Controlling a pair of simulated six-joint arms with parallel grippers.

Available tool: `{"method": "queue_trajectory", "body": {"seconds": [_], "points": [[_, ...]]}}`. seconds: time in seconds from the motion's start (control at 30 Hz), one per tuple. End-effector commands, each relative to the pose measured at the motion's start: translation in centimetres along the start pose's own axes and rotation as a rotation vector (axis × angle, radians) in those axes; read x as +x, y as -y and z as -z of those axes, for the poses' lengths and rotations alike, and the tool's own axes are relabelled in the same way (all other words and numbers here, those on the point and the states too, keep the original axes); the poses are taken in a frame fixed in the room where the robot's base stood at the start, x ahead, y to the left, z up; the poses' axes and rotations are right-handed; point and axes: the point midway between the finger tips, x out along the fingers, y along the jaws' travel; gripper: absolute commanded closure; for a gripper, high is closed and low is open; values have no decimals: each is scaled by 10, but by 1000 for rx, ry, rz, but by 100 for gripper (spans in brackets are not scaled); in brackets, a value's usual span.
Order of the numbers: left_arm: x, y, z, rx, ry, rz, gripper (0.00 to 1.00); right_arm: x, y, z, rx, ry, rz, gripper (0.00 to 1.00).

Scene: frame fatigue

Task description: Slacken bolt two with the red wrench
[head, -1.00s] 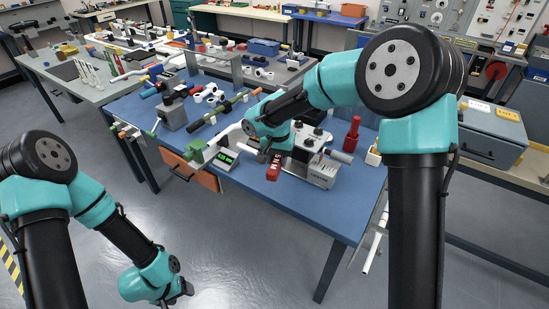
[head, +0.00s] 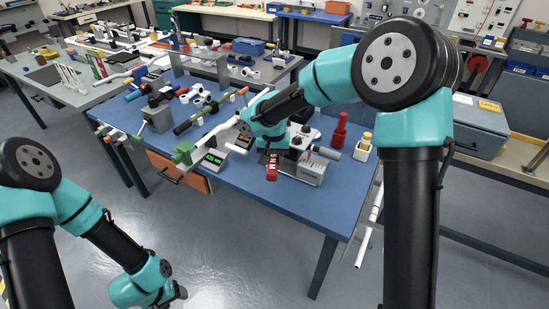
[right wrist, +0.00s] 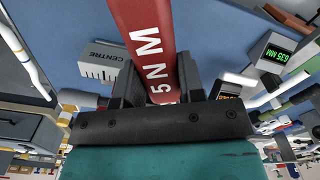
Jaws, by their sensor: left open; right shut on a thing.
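The red wrench (head: 271,170) has white lettering ending in "NM" and shows its red body beyond my right gripper (head: 270,150). In the right wrist view the wrench (right wrist: 147,30) runs between the two dark fingers of my right gripper (right wrist: 158,78), which is shut on it. It is held over the front part of the blue bench, beside a grey block marked CENTRE (right wrist: 100,63). My left gripper (head: 180,293) is open and empty, low over the floor in front of the bench. I cannot pick out bolt two; my right arm covers part of the fixture.
The blue bench top (head: 325,205) is bare at its front right. A green-lit readout (head: 213,158) and a green clamp-like piece (head: 184,152) stand left of the wrench. A red upright tool (head: 340,130) and a white holder (head: 363,147) stand to the right.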

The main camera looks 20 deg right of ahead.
Motion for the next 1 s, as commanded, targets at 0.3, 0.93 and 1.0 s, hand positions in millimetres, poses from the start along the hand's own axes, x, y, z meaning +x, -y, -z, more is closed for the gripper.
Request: {"method": "queue_trajectory", "body": {"seconds": [0.3,0.93,1.0], "points": [[0,0,0,0,0,0,39,-1,2,0,11,-1,1,100],[0,0,0,0,0,0,39,-6,2,0,11,-3,2,100],[0,0,0,0,0,0,39,-9,2,0,11,-3,2,100]]}}
